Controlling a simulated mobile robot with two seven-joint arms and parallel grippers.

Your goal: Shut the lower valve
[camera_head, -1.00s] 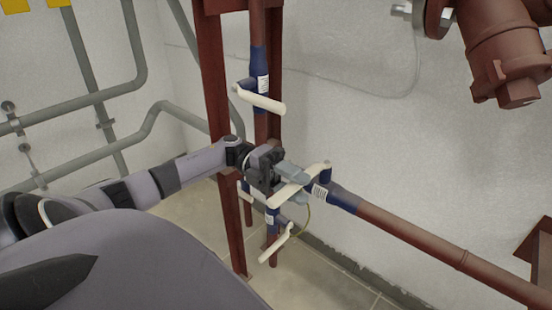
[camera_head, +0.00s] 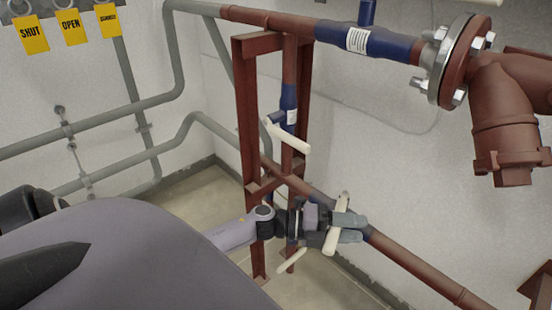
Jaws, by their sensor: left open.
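A white lever handle (camera_head: 340,208) belongs to the valve on the low red pipe that runs down to the right. My left gripper (camera_head: 350,228) is at this handle, its grey fingers open, one above the other, with the handle crossing them. I cannot tell whether the fingers touch it. The gripper hides most of this valve's body. Another white handle (camera_head: 292,261) shows below, partly hidden behind my arm and gripper. A third white handle (camera_head: 290,137) is higher, on a blue valve (camera_head: 289,105) on the upright pipe. My right gripper is out of view.
A red steel frame (camera_head: 248,110) stands behind my left wrist. A large flanged red fitting (camera_head: 500,120) is at the upper right. Yellow tags (camera_head: 70,27), two reading SHUT and OPEN, hang at the upper left. Grey pipes (camera_head: 100,120) run along the left wall.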

